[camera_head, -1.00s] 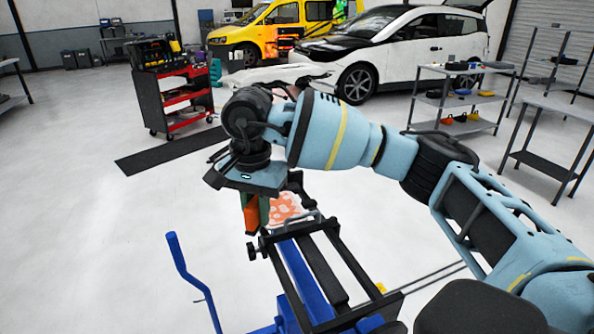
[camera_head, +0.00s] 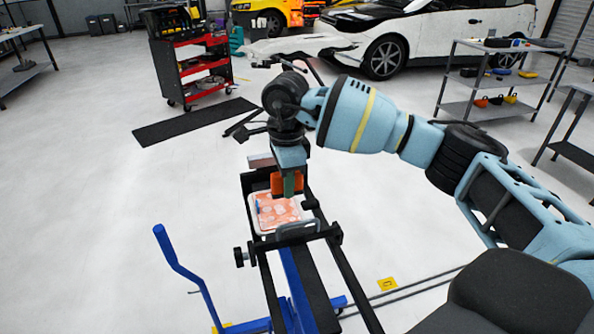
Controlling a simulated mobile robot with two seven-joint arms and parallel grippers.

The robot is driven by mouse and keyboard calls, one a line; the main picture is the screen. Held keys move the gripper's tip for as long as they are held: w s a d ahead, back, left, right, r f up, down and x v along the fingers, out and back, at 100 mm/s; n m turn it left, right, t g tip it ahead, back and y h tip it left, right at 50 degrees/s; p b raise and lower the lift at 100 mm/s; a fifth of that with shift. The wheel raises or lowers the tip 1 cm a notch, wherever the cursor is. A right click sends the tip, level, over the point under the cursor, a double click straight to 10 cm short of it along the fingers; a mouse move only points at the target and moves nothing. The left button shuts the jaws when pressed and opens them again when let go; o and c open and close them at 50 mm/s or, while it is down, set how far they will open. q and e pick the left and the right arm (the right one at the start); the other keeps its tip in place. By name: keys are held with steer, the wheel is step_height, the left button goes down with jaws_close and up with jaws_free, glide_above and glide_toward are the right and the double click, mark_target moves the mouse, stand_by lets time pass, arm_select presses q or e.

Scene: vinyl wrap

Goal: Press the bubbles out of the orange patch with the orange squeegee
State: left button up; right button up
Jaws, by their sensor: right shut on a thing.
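The orange patch (camera_head: 277,214) lies on a pale panel held in a black frame (camera_head: 262,275), with paler bubble spots on it. My right gripper (camera_head: 289,178) reaches in from the right and points down over the patch's far end. It is shut on the orange squeegee (camera_head: 277,182), which stands roughly upright. The squeegee's lower edge is at or just above the far part of the patch; I cannot tell if it touches. A small blue mark shows at the patch's left edge. My left gripper is not in view.
A blue stand (camera_head: 299,285) with a raised blue handle (camera_head: 179,262) carries the frame. A red tool cart (camera_head: 193,73) and a black floor mat (camera_head: 193,121) are farther back. A white car (camera_head: 425,35) and shelves (camera_head: 500,75) stand behind. Floor at left is clear.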

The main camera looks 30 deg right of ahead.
steer(key=shift+w+d, duration=0.1)
steer(key=shift+d, duration=0.05)
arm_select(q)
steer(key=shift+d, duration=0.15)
arm_select(e)
steer(key=shift+r, duration=0.1)
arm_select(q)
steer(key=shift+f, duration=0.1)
